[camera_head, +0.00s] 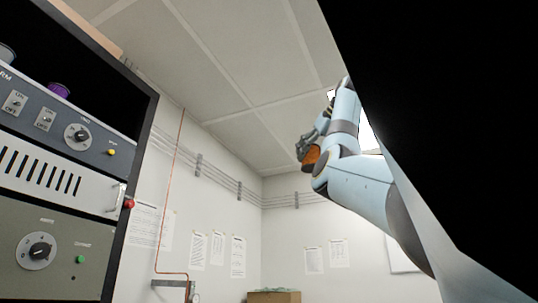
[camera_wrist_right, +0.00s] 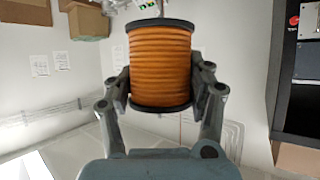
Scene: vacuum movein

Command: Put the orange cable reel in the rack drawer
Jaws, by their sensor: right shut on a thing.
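The orange cable reel (camera_wrist_right: 160,66) has black end flanges and sits between the two fingers of my right gripper (camera_wrist_right: 162,88) in the right wrist view. The fingers press on its sides. In the head view my right gripper (camera_head: 307,145) is raised near the ceiling, right of the rack, and a bit of the orange reel (camera_head: 311,155) shows beside it. The rack (camera_head: 131,130) stands at the left with grey panels. A silver panel with vent slots (camera_head: 60,175) and a handle may be a drawer front; I cannot tell. My left gripper is not in view.
A purple spool (camera_head: 59,90) and part of a grey round thing (camera_head: 6,54) sit above the top panel in the rack. A cardboard box (camera_head: 273,297) is low at the back. Open air lies between the rack and my right arm.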

